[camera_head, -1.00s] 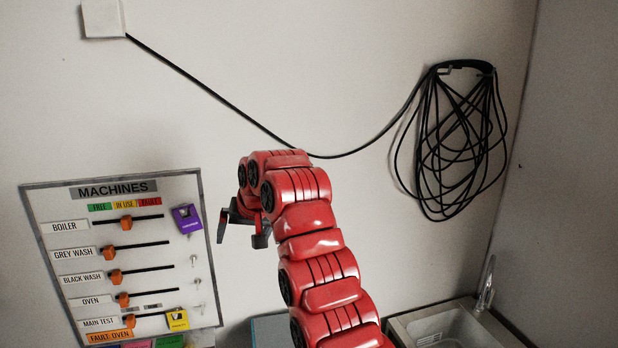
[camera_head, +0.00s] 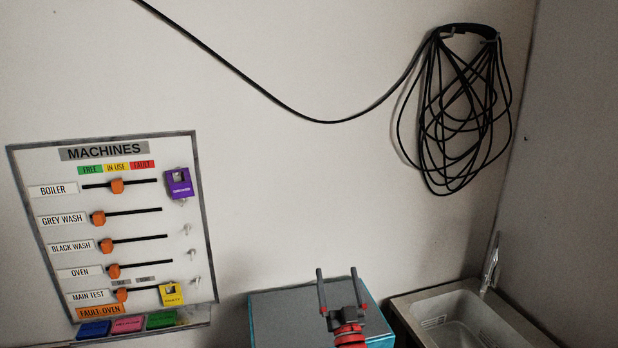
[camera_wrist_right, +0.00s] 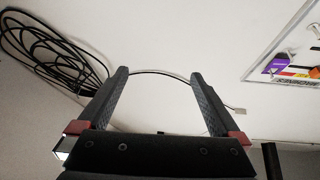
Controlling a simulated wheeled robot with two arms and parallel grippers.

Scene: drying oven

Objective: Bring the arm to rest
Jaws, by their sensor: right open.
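My right gripper (camera_head: 338,290) shows at the bottom middle of the head view, in front of a grey-topped box with teal sides. Its two dark fingers point up, stand apart and hold nothing. In the right wrist view the same gripper (camera_wrist_right: 158,85) has its fingers spread, with only the pale wall and a thin cable behind them. Most of the right arm is below the head view. My left gripper is not in view.
The machines board (camera_head: 120,225) with orange sliders hangs on the left wall. A coiled black cable (camera_head: 455,110) hangs at upper right. A metal sink (camera_head: 465,315) is at lower right, beside the teal box (camera_head: 290,305).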

